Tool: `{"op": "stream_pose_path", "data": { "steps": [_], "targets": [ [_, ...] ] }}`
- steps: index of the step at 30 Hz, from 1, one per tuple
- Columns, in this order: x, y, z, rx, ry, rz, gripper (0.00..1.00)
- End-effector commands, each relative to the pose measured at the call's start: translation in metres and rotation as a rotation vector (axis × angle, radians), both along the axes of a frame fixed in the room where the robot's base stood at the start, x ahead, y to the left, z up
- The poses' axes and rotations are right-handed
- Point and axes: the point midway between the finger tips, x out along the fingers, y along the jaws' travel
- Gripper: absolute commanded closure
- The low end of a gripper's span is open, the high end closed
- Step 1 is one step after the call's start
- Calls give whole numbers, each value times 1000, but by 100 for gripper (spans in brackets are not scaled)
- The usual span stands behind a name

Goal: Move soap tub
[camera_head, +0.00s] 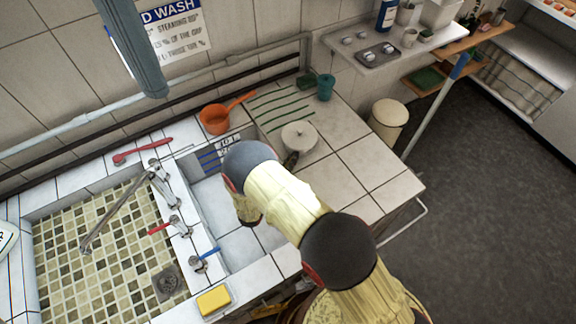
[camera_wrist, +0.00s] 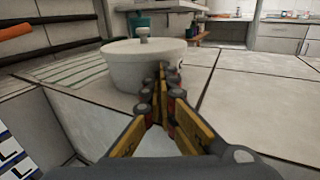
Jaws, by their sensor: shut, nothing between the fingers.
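A white round tub (camera_head: 298,138) with a knobbed lid stands upright on the tiled counter, right of the sink; I take it as the soap tub. In the wrist view the tub (camera_wrist: 135,66) is just ahead, left of centre. My gripper (camera_wrist: 155,84) is shut with nothing between its fingers. Its tips overlap the tub's lower right front in the wrist view; I cannot tell whether they touch it. In the head view my gripper (camera_head: 291,160) is by the tub's near side, partly hidden by my arm.
An orange pan (camera_head: 214,119) and a teal cup (camera_head: 325,87) stand behind the tub. Counter tiles right of the tub are clear up to the counter's edge. A bin (camera_head: 387,122) stands past it.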

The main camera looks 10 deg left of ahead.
Motion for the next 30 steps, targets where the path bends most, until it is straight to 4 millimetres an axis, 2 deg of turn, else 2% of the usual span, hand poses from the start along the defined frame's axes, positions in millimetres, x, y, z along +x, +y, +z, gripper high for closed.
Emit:
{"op": "stream_pose_path", "data": {
  "steps": [11, 17, 30],
  "targets": [
    [-6, 5, -1, 0, -1, -2, 100],
    [-6, 6, 37, 2, -2, -4, 100],
    [-6, 6, 137, 3, -4, -4, 100]
  ]
}}
